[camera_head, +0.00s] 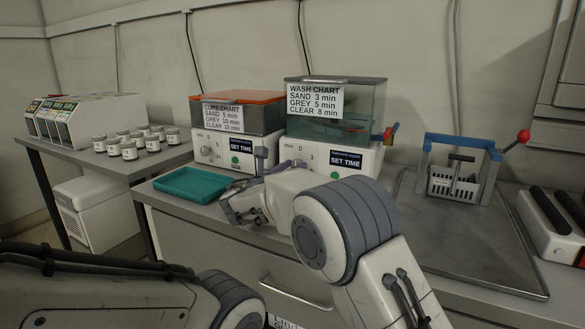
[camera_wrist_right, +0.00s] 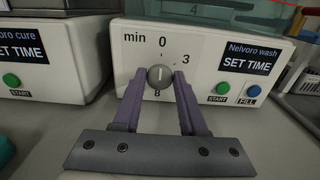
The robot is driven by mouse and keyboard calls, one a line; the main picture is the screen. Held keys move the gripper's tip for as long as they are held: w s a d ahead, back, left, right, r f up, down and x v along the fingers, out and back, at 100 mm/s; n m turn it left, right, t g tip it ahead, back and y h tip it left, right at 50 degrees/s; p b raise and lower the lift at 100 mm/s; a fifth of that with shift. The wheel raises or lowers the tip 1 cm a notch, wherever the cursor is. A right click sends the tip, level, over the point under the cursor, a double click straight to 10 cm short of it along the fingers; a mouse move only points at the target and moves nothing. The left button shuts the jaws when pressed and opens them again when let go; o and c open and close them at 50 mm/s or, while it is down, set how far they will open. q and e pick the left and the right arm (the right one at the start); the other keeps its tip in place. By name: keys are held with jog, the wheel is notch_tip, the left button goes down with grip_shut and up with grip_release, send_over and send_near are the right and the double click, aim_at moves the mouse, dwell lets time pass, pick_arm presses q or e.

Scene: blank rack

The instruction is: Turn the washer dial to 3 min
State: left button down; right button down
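The washer (camera_head: 330,157) is a white-based machine with a clear-lidded tank, on the counter in the head view. Its round grey dial (camera_wrist_right: 160,77) shows in the right wrist view, with the marks 0, 3 and 8 around it. The dial's pale line points up, towards 0. My right gripper (camera_wrist_right: 160,76) has one purple finger on each side of the dial. The fingertips look very near its edges; I cannot tell whether they touch it. In the head view my right arm hides the dial. My left arm is at the lower left; its gripper is out of view.
The cure machine (camera_head: 236,140) with an orange lid stands left of the washer. A green START button (camera_wrist_right: 219,88) and a blue FILL button (camera_wrist_right: 253,91) are right of the dial. A teal tray (camera_head: 192,184) lies at the counter's front left. A basket (camera_head: 452,186) stands at right.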

jog(key=m+b, duration=0.3)
jog(key=shift+f, duration=0.2)
jog(key=m+b, duration=0.6)
jog(key=m, duration=0.1)
jog(key=shift+s+d+b, duration=0.1)
jog(key=shift+b, duration=0.25)
jog(key=shift+m+b, duration=0.8)
jog(key=shift+m, duration=0.2)
jog(key=shift+r, duration=0.1)
jog(key=shift+c, duration=2.4)
grip_release()
